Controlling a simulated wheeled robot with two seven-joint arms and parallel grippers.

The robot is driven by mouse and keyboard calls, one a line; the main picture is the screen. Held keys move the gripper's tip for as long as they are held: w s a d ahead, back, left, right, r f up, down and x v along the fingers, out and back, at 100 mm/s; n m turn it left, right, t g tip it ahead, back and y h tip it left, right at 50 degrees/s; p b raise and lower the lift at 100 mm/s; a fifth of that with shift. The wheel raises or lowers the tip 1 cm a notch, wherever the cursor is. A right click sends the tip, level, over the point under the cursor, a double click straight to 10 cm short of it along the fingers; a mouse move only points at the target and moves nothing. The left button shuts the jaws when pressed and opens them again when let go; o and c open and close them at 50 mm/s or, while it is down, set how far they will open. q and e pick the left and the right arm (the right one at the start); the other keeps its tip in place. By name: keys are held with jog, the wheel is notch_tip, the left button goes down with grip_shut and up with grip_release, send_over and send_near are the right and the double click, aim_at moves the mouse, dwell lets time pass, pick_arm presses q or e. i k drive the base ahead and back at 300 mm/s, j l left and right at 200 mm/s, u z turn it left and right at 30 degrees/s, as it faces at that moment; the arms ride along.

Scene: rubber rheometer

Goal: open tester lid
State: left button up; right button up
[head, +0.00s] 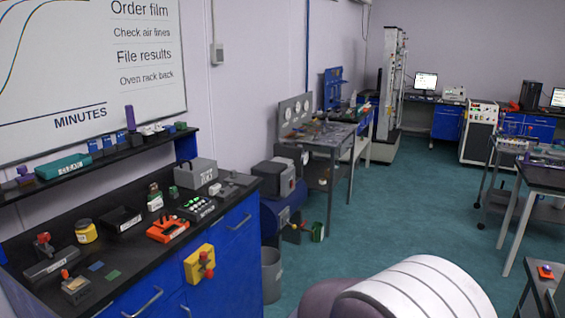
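I cannot pick out the tester or its lid for sure in the head view. A grey box with a handle and a label (196,173) stands on the black bench near the wall, and its top looks shut. Whether it is the tester is not clear. Neither of my grippers shows in this view, so I see no gripper touching anything.
The black bench (140,250) on blue cabinets holds small tools, a yellow jar (85,232) and a red-orange device (168,229). A bin (271,275) and a blue tank unit (284,220) stand beyond. Green floor (400,220) is open in the middle.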

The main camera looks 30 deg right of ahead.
aim_at(195, 165)
jog(key=z, duration=0.45)
jog(key=i+l+u, duration=0.3)
jog(key=i+l, duration=1.1)
jog(key=l, duration=0.15)
